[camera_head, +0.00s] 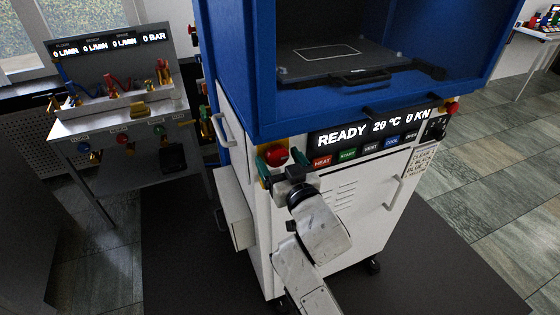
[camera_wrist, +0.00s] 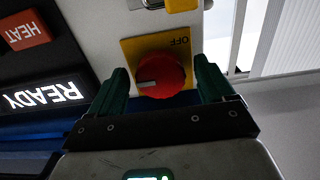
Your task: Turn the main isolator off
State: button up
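The main isolator is a red round knob (camera_wrist: 160,73) on a yellow plate (camera_wrist: 133,47) at the press's front left corner. The knob also shows in the head view (camera_head: 277,155). In the wrist view, which looks upside down, the plate reads OFF above the knob. A grey pointer mark on the knob points left, not at that word. My gripper (camera_wrist: 161,84) is open, its green fingers on either side of the knob, with gaps that look clear. It also shows in the head view (camera_head: 281,164). Any other plate label is hidden.
The press panel's READY display (camera_head: 372,128) and HEAT button (camera_head: 321,161) sit right of the knob. A side handle (camera_head: 223,127) and a grey box (camera_head: 232,208) are to the left. A bench with gauges and valves (camera_head: 122,124) stands further left.

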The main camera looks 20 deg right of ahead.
jog(key=c, duration=1)
jog(key=shift+n, duration=0.3)
jog(key=n+p, duration=0.1)
jog(key=n, duration=0.2)
jog(key=shift+d+r+n+p, duration=0.1)
jog(key=shift+n+p, duration=0.3)
jog(key=n+p, duration=0.2)
jog(key=n, duration=0.2)
jog(key=shift+n, duration=0.3)
jog(key=n+p, duration=0.1)
jog(key=n, duration=0.3)
jog(key=shift+p, duration=0.35)
jog(key=n+p, duration=0.1)
jog(key=n, duration=0.3)
jog(key=shift+n, duration=0.6)
